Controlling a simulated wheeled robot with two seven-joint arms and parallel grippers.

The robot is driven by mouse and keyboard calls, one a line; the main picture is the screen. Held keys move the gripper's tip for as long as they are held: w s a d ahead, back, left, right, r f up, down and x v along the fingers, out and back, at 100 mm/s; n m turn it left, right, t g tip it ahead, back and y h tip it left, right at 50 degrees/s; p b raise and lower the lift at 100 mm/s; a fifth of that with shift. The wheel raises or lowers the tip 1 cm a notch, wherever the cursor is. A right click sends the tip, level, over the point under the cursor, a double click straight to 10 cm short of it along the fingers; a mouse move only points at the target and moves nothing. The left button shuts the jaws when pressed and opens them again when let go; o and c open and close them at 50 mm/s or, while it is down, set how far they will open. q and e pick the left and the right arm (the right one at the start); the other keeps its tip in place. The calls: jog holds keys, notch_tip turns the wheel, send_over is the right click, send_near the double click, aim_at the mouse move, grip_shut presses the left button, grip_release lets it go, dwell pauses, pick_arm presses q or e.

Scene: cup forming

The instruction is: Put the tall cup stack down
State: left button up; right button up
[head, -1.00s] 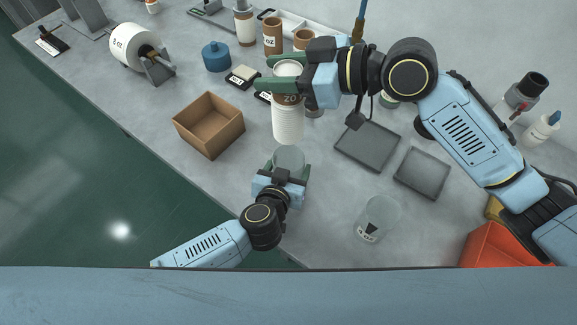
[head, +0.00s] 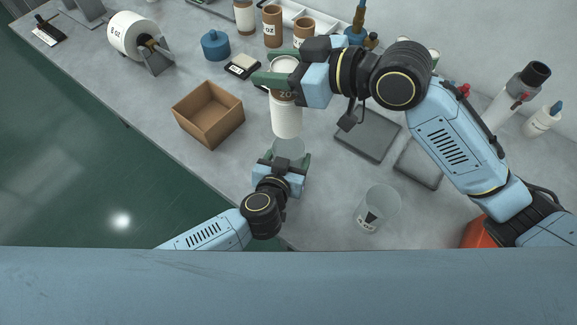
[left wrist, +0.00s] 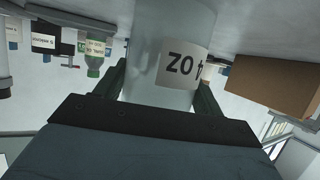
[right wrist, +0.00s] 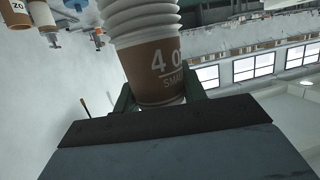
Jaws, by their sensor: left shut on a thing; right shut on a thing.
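My right gripper (head: 283,66) is shut on the brown-banded end of a tall stack of white paper cups (head: 286,118). In the right wrist view the band (right wrist: 155,70) reads "4 OZ" and "SMALL", and ribbed rims run past it out of frame. My left gripper (head: 284,160) is shut on a clear tube (head: 289,148) just below the stack in the head view. In the left wrist view the tube (left wrist: 150,60) carries a "4 OZ" label. I cannot tell whether the stack's end touches the tube.
An open cardboard box (head: 209,113) stands left of the stack. Two grey pads (head: 367,135) lie to the right, and another clear tube (head: 378,207) stands at the lower right. Brown cups (head: 272,25) stand at the back.

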aim_at(282, 135)
jog(key=shift+w+d+f+m+t+h, duration=0.15)
jog(key=shift+f+m+t+h, duration=0.15)
jog(key=shift+m+t, duration=0.3)
jog(key=shift+w+d+f+m+t+h, duration=0.15)
jog(key=shift+m+t+h, duration=0.25)
jog(key=shift+m+t, duration=0.2)
notch_tip(282, 135, down, 18)
jog(key=shift+r, duration=0.1)
jog(key=o, duration=1.2)
jog(key=shift+f, duration=0.2)
jog(key=shift+o, duration=0.2)
pick_arm(q)
jog(key=o, duration=1)
pick_arm(e)
jog(key=v, duration=0.7)
jog(key=shift+s+d+r, duration=0.2)
jog(key=shift+s+d, duration=0.05)
pick_arm(q)
jog(key=shift+s, duration=0.1)
